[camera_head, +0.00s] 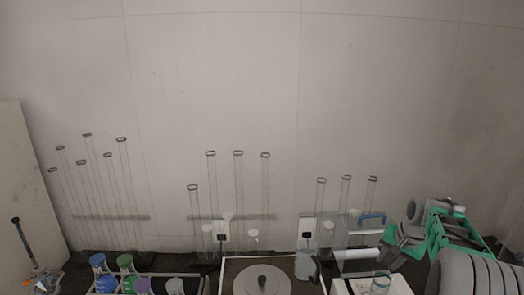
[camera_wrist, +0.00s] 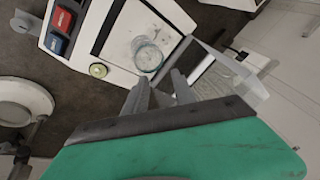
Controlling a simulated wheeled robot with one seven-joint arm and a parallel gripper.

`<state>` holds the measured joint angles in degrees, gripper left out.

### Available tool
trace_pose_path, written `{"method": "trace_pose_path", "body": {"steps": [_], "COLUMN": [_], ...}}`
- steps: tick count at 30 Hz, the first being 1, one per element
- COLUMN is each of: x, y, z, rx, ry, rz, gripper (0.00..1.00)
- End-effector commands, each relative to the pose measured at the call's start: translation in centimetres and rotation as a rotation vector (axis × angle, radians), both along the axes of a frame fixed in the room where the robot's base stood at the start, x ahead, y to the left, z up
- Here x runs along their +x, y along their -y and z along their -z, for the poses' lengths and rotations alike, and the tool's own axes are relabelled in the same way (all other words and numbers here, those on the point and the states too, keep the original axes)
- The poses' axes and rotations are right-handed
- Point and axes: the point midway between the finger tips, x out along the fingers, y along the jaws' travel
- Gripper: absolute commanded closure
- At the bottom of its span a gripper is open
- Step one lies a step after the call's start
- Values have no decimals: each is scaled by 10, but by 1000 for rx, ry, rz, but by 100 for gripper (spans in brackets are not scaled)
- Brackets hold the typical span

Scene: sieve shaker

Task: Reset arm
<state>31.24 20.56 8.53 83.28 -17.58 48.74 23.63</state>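My gripper (camera_wrist: 160,80), with its green and grey body, is in the lower middle of the wrist view. Its two grey fingers stand apart with nothing seen between them. In the head view my gripper (camera_head: 398,233) is at the right, raised above the bench. Beyond the fingertips a clear round glass vessel (camera_wrist: 148,56) sits on a white instrument (camera_wrist: 118,76) with a red and a blue button. The vessel also shows at the bottom right of the head view (camera_head: 380,284). The gripper does not appear to touch it.
A clear-walled box (camera_wrist: 240,84) stands close beside the fingers. A round grey plate (camera_head: 262,281) is at the bottom centre. Tall glass tubes (camera_head: 238,185) line the wall. Bottles with coloured caps (camera_head: 126,264) stand in a rack at lower left. The space above the bench is open.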

Motion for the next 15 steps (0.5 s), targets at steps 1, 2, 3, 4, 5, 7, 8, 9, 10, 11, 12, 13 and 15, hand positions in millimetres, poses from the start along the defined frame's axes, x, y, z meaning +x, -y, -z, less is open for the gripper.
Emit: {"method": "trace_pose_path", "body": {"steps": [1, 2, 3, 4, 5, 7, 8, 9, 10, 11, 12, 13, 15], "x": [-32, -53, -82, -103, -125, -173, -193, -214, -228, -239, -251, -256, -257], "y": [-8, -15, -29, -42, -56, -92, -107, -125, -138, -149, -164, -175, -197], "z": [19, 28, 37, 42, 45, 48, 48, 47, 46, 44, 40, 36, 18], "rx": [-13, -22, -35, -44, -52, -74, -84, -98, -112, -127, -148, -165, -205], "ry": [-66, -105, -153, -186, -215, -266, -279, -286, -283, -273, -249, -224, -142], "rz": [-59, -100, -159, -202, -241, -310, -323, -338, -354, -373, -404, -431, -494], "gripper": [68, 68, 68, 68, 68, 68, 68, 68, 68, 68, 68, 68, 68]}}
